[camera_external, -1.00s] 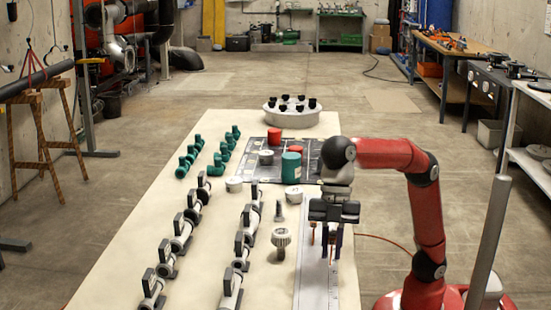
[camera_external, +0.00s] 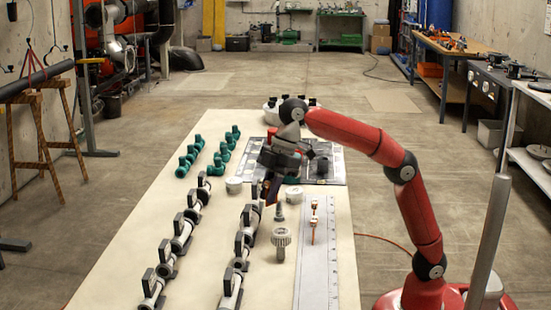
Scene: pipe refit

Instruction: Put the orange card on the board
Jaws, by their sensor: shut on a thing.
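The board (camera_external: 335,163) is a dark, marked panel lying on the far part of the table. My gripper (camera_external: 266,189) is tilted over the board's front left edge. It is shut on the orange card (camera_external: 266,184), of which only a small orange sliver shows between the dark fingers. The rest of the card is hidden by the gripper. I cannot tell whether the card touches anything below. My wrist hides much of the board's left half.
A red cylinder (camera_external: 271,133) and a partly hidden teal cylinder (camera_external: 293,179) stand by my wrist. White round caps (camera_external: 234,185) lie before the board. Teal fittings (camera_external: 225,150) and grey pipe pieces (camera_external: 181,232) line the left. A pale ruled strip (camera_external: 316,270) with small orange-and-white pieces lies front right.

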